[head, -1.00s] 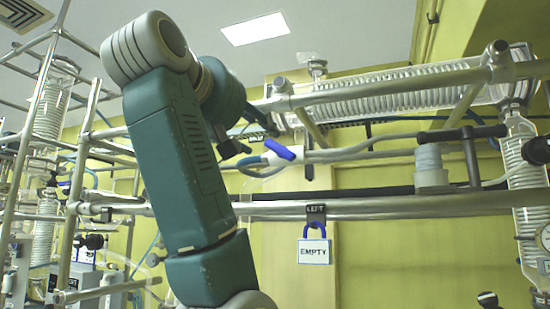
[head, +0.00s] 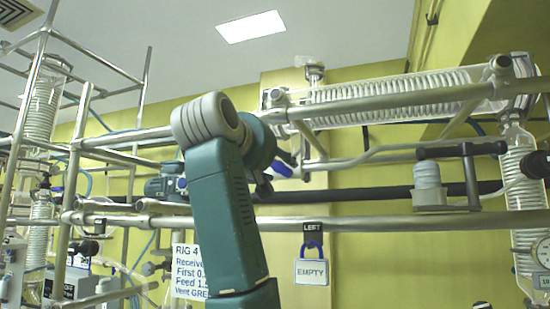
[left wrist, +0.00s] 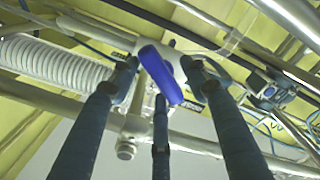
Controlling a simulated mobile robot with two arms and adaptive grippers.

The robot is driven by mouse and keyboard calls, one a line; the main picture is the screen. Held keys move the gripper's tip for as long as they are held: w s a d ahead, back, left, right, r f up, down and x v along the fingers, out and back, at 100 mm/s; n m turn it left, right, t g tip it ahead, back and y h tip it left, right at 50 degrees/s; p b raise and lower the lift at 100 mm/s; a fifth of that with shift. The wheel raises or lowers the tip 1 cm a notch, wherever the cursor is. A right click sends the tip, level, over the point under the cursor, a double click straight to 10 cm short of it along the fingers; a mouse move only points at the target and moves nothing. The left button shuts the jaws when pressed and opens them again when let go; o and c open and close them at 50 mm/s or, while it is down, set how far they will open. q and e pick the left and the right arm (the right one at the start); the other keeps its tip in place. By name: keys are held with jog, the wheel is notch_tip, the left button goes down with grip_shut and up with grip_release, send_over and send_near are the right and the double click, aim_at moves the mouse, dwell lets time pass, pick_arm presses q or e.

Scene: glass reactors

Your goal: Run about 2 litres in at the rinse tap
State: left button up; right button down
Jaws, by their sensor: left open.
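The rinse tap shows as a blue lever (head: 283,169) on a pale pipe near the middle of the head view, partly hidden by my left gripper. In the left wrist view the blue lever (left wrist: 158,75) lies between the dark fingers, with white fittings behind it. My left gripper (head: 276,173) is open around the lever; it also shows in the left wrist view (left wrist: 160,68). I cannot tell whether a finger touches the lever. My right gripper is not in view.
A coiled glass condenser (head: 400,98) runs above the tap. A metal rail (head: 400,223) crosses below, with a "LEFT" tag and an "EMPTY" padlock tag (head: 311,271) hanging from it. A partly hidden rig sign (head: 188,270) is behind my arm. Glass columns and frame poles stand at left.

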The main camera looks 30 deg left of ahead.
pick_arm(q)
jog(key=shift+d, duration=0.25)
jog(key=c, duration=0.4)
jog(key=shift+a, duration=0.15)
jog(key=c, duration=0.7)
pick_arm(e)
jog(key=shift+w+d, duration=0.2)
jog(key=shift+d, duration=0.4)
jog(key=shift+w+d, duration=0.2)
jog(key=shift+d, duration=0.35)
